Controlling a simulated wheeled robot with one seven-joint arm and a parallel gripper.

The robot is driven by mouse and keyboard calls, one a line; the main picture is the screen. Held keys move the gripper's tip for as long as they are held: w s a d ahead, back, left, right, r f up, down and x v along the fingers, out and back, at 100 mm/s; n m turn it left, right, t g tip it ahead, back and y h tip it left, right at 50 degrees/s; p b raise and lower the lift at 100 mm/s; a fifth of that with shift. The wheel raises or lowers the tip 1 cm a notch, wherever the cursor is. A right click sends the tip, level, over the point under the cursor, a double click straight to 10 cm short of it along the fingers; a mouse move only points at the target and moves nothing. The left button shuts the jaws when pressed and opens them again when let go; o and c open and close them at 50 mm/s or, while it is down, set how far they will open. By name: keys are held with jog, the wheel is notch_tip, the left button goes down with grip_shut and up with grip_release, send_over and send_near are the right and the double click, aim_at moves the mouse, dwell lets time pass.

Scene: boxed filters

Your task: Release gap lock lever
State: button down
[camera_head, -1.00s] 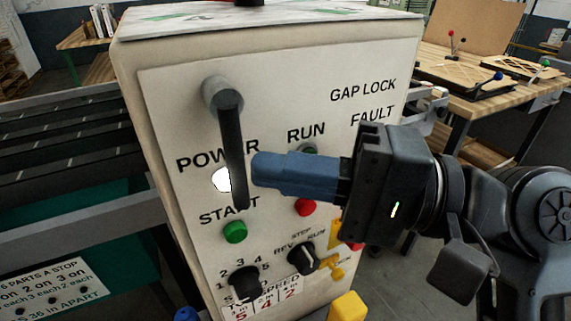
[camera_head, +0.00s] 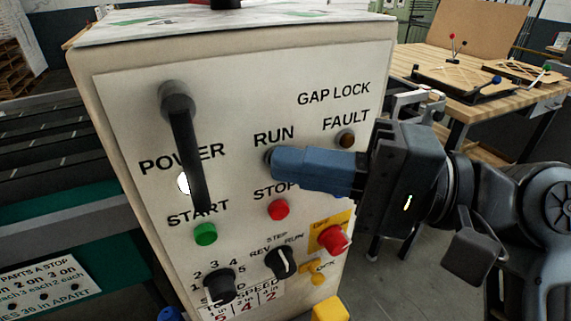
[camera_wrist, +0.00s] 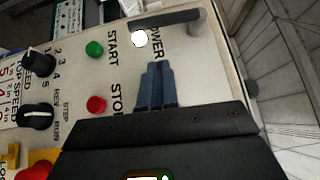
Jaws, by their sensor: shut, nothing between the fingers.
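The gap lock lever (camera_head: 189,165) is a black bar on a grey round hub (camera_head: 177,97) at the panel's upper left. It hangs down across the POWER label and partly covers the white lamp. In the wrist view the lever (camera_wrist: 165,18) lies at the top. The GAP LOCK label (camera_head: 333,95) is at the panel's upper right. My gripper (camera_head: 276,160) has blue fingers, shut and empty. It is in front of the panel below RUN, right of the lever and apart from it. The wrist view shows its fingers (camera_wrist: 156,72) together. I cannot tell whether the tips touch the panel.
The panel also bears a green START button (camera_head: 205,234), a red STOP button (camera_head: 278,210), a FAULT lamp (camera_head: 346,139), two black knobs and a red knob (camera_head: 333,239) on yellow. A wooden bench (camera_head: 470,95) stands behind right. A conveyor (camera_head: 60,150) lies left.

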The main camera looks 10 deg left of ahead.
jog(key=d+b, duration=0.1)
jog(key=d, duration=0.7)
jog(key=shift+b, duration=0.3)
